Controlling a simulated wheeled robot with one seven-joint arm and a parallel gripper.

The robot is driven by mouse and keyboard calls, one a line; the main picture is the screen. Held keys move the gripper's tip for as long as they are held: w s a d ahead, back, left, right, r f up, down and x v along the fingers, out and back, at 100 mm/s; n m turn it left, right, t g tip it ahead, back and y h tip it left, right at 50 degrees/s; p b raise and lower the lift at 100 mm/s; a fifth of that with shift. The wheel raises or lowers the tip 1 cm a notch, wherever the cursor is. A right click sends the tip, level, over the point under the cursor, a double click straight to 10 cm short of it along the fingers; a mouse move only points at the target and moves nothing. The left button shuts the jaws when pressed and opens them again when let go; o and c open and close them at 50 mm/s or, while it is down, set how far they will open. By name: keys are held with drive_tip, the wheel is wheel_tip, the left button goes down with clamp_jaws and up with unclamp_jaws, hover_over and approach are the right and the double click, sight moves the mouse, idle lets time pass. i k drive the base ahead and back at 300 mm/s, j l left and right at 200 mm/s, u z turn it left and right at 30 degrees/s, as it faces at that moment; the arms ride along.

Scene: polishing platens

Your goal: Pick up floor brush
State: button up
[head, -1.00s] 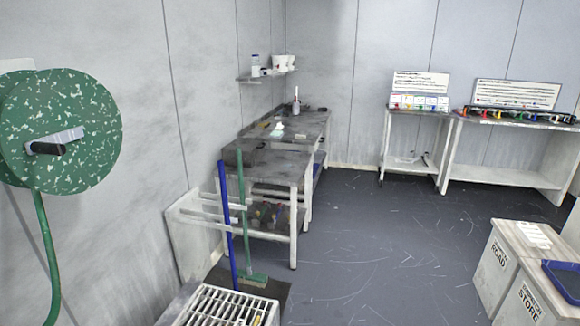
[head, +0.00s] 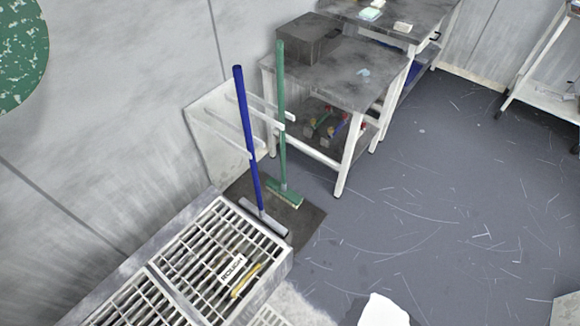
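A floor brush with a long green handle (head: 281,115) stands upright in the head view, left of centre. Its green head (head: 285,194) with pale bristles rests on a dark mat. Beside it on the left, a blue-handled tool (head: 248,140) with a wide, flat, pale head (head: 264,217) leans slightly; it looks like a squeegee. Both handles stand by a white wall rack (head: 222,125) with projecting arms.
A grated metal unit (head: 213,262) marked "ROUGH" fills the lower left, close to the tools. A grey bench (head: 352,80) stands just behind the brush. The dark mat (head: 310,222) lies under both heads. Open floor (head: 440,200) spreads to the right.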

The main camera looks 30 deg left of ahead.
sight(278, 188)
drive_tip(key=i+l+u, duration=0.1)
drive_tip(key=i+u, duration=0.35)
drive_tip(key=i+l+u, duration=0.25)
drive_tip(key=i+u, duration=0.25)
drive_tip(key=i+l+u, duration=0.25)
drive_tip(key=u, duration=0.2)
drive_tip(key=i+l+u, duration=0.25)
drive_tip(key=l+u, duration=0.25)
drive_tip(key=i+l+u, duration=0.15)
drive_tip(key=l+u, duration=0.3)
drive_tip(key=l, duration=0.25)
drive_tip(key=i+l+u, duration=0.1)
drive_tip(key=l+u, duration=0.4)
drive_tip(key=l, duration=0.15)
